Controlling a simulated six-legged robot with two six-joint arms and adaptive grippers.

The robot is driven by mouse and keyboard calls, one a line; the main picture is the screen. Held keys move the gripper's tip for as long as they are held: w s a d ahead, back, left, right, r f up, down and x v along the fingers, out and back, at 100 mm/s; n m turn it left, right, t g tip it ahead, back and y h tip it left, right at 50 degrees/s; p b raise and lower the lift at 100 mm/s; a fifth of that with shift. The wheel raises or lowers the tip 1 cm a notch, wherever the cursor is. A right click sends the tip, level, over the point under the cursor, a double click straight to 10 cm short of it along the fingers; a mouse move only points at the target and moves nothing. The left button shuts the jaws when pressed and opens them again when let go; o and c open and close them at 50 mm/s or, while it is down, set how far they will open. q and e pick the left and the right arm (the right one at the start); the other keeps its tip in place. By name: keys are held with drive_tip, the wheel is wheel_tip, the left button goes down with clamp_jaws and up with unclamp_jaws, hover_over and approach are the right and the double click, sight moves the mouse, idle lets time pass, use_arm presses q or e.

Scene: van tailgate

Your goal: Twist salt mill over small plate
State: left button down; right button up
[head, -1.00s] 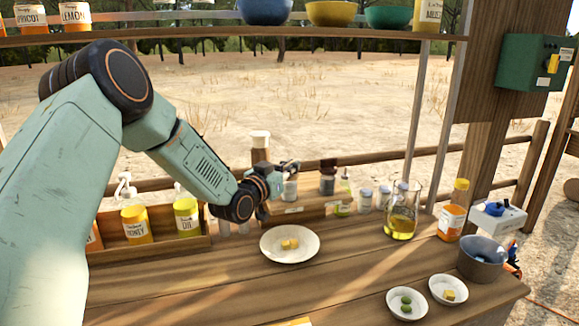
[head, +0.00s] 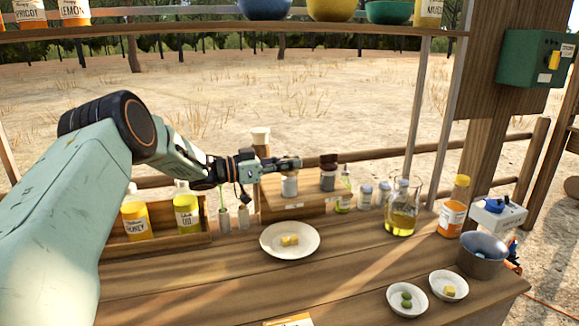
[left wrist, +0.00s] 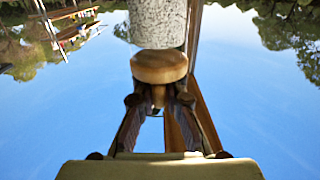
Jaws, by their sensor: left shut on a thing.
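The salt mill shows in the left wrist view as a speckled grey body (left wrist: 158,22) with a round wooden knob (left wrist: 158,67). In the head view it appears as a pale grey cylinder (head: 289,186) at the wooden riser, under my left fingers. My left gripper (head: 292,163) is shut on the mill at its knob end. I cannot tell whether the mill's base touches the riser. A white plate (head: 270,243) with yellow cubes lies on the counter in front of the riser. My right gripper is not in view.
A dark-topped mill (head: 328,174) stands right of the salt mill. Small jars, an oil jug (head: 401,222) and an orange-labelled bottle (head: 452,214) stand further right. Two small dishes (head: 394,293) (head: 436,281) and a grey bucket (head: 482,262) are at front right. The front counter is mostly clear.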

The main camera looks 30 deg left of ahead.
use_arm(q)
drive_tip(key=shift+m+g+h+b, duration=0.8)
drive_tip(key=shift+g+h, duration=0.1)
drive_tip(key=shift+r, duration=0.1)
drive_tip(key=shift+r+m+g+h, duration=0.1)
drive_tip(key=shift+m+g+h, duration=0.2)
drive_tip(key=c, duration=1.4)
unclamp_jaws()
drive_tip(key=shift+s, duration=0.1)
wheel_tip(320, 180, up, 10)
drive_tip(key=shift+f, duration=0.1)
